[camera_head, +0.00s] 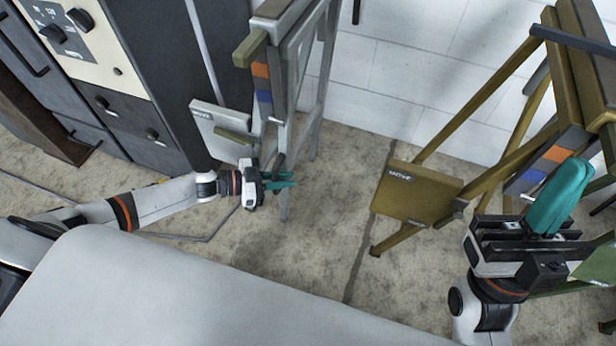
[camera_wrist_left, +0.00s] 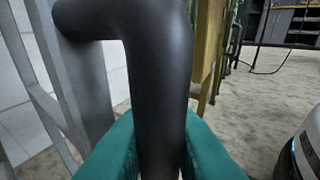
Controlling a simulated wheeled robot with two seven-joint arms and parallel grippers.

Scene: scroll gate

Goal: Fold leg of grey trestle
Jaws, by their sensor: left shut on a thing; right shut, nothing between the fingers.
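The grey trestle (camera_head: 322,90) stands upright at the top middle of the head view, beside the dark cabinet. It carries orange and blue bands and a light grey panel marked MOVE (camera_head: 217,120). My left gripper (camera_head: 280,180) is at its lower front. In the left wrist view its teal fingers (camera_wrist_left: 157,150) are shut around a dark bent bar (camera_wrist_left: 150,50), with grey trestle bars just behind it. In the head view the grip itself is too small to tell. My right gripper (camera_head: 556,198) is shut and empty, in front of the yellow trestle.
The yellow trestle (camera_head: 480,92) stands at the right, with an olive panel (camera_head: 415,194) low at its left. A dark cabinet (camera_head: 165,75) with knobs and drawers is at the left. The stone-like floor (camera_head: 325,225) between the trestles is clear. A pale wall is behind.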

